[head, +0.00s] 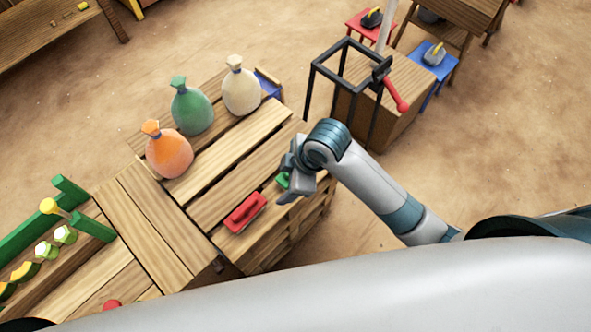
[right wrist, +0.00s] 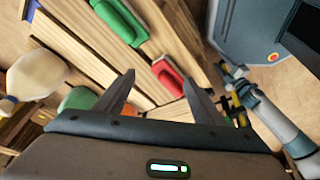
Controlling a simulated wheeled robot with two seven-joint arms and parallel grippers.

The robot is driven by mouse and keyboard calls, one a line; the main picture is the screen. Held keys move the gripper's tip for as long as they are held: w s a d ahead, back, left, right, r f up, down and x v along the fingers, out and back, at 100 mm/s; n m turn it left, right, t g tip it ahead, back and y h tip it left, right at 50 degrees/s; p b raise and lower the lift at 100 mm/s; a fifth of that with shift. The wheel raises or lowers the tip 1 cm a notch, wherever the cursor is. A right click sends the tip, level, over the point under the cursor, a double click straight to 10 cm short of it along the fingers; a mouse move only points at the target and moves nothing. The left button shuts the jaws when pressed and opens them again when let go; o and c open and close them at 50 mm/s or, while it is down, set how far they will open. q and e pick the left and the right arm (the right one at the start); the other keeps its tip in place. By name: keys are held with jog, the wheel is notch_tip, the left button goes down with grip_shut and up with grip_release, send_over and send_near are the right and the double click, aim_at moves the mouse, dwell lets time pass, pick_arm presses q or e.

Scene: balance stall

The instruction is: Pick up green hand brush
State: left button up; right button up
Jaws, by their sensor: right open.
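The green hand brush (head: 282,181) lies on the slatted wooden table, mostly hidden behind my right gripper in the head view. In the right wrist view the green brush (right wrist: 120,20) shows at the top, beyond the fingertips and left of the red brush. My right gripper (head: 287,190) is over the table's right side, and in its wrist view its fingers (right wrist: 158,84) are apart with nothing held between them. A red hand brush (head: 245,212) lies beside the green one, nearer the front. My left gripper is not in view.
Orange (head: 169,150), green (head: 192,106) and cream (head: 241,86) sacks stand along the table's far left side. A black frame (head: 350,45) with a red-handled tool is on a wooden box at the back right. A green rack (head: 40,235) is at the left.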

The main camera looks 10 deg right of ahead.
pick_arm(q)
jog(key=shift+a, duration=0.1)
pick_arm(e)
jog(key=w+d+r+n+g+h, duration=0.1)
jog(key=w+d+r+n+h, duration=0.2)
jog(key=w+n, duration=0.6)
notch_tip(320, 180, up, 2)
jog(key=shift+w+d+r+g+h, duration=0.15)
jog(key=shift+w+d+g+h, duration=0.25)
jog(key=shift+w+d, duration=0.45)
jog(key=shift+s+d, duration=0.1)
notch_tip(320, 180, down, 12)
jog(key=shift+r+p, duration=0.15)
jog(key=shift+p, duration=0.65)
jog(key=shift+f, duration=0.2)
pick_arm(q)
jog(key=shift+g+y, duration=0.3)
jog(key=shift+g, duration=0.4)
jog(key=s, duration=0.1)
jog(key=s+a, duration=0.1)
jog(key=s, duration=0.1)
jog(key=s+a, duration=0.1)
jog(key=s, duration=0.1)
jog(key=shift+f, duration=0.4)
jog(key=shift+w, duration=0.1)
